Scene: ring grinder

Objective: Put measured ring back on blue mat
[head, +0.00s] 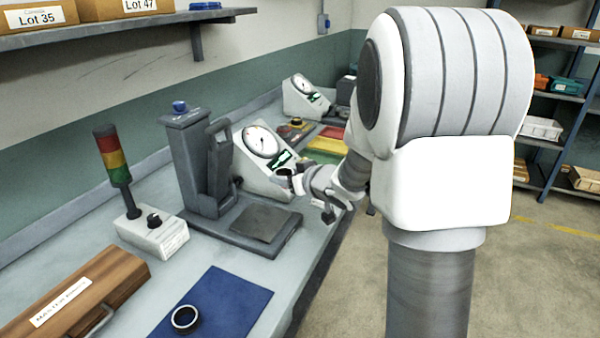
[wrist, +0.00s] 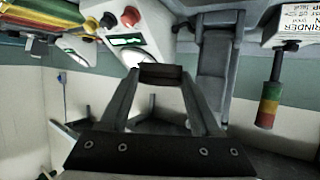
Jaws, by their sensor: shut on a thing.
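My gripper (head: 291,181) is beside the near dial gauge (head: 262,150), above the bench's front edge. In the wrist view, my gripper's two fingers (wrist: 160,76) close on a dark ring (wrist: 160,72), seen edge-on. In the head view this ring (head: 284,172) is small and partly hidden by the fingers. The blue mat (head: 235,290) lies at the near end of the bench. Another dark ring (head: 185,319) lies flat on it. The gauge's display and knobs (wrist: 125,40) also show in the wrist view.
A grey press-like stand (head: 200,160) with a flat base stands between gauge and mat. A signal light box (head: 150,232) and a wooden case (head: 75,300) are on the left. A second gauge and red, yellow and green mats (head: 322,145) lie farther back. Most of the blue mat is bare.

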